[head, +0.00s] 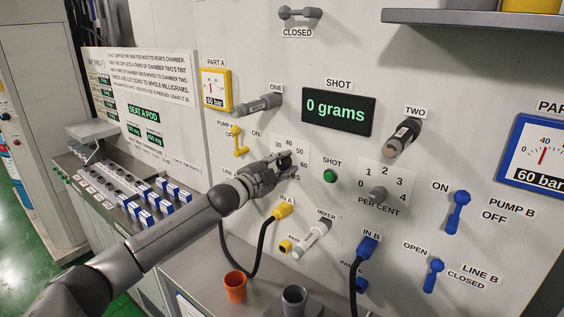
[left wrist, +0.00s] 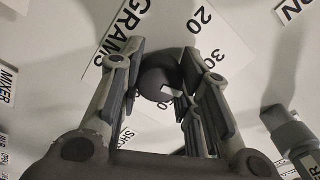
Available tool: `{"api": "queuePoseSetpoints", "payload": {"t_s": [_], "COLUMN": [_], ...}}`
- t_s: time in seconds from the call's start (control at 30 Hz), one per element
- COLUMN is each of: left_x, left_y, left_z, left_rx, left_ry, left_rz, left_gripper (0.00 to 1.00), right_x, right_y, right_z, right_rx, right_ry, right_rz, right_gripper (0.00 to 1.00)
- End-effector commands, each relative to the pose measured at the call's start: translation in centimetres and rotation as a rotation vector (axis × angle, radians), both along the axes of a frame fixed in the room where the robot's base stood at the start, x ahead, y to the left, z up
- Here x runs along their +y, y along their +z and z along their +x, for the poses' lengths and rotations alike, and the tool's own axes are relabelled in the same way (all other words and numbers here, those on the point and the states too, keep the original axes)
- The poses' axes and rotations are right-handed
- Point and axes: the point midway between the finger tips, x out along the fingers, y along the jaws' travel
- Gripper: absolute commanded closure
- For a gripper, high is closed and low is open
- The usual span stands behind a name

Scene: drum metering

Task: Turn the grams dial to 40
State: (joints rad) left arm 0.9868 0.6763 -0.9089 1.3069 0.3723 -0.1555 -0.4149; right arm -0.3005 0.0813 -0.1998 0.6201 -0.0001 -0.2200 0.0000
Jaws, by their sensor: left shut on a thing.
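The grams dial is a dark round knob, seen in the left wrist view (left wrist: 157,76) between my finger pads. In the left wrist view the word GRAMS and the numbers 20 and 30 show. A small white mark sits on the knob, but I cannot tell which number it points to. My left gripper (head: 283,167) is shut on the dial, its fingers on either side. My right gripper is not in view.
The display (head: 338,109) reads 0 grams. A green SHOT button (head: 330,176) and the per cent dial (head: 377,194) are to the right. The yellow IN A plug (head: 283,211) and mixer handle (head: 312,236) are below. An orange cup (head: 235,286) stands on the ledge.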

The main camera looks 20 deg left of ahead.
Motion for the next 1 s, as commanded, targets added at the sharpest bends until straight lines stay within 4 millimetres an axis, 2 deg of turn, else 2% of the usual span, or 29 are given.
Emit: {"api": "queuePoseSetpoints", "payload": {"t_s": [0.4,1.0], "left_x": [0.12,0.14], "left_y": [-0.26,-0.31], "left_z": [0.00,0.00], "left_rx": [-0.071,-0.087], "left_ry": [0.002,0.003], "left_rz": [0.215,0.256], "left_gripper": [0.92,0.92], "right_x": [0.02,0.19], "right_y": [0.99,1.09], "right_z": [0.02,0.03], "right_rx": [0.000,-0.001], "right_ry": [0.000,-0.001], "right_rz": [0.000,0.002], "right_gripper": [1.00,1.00]}}
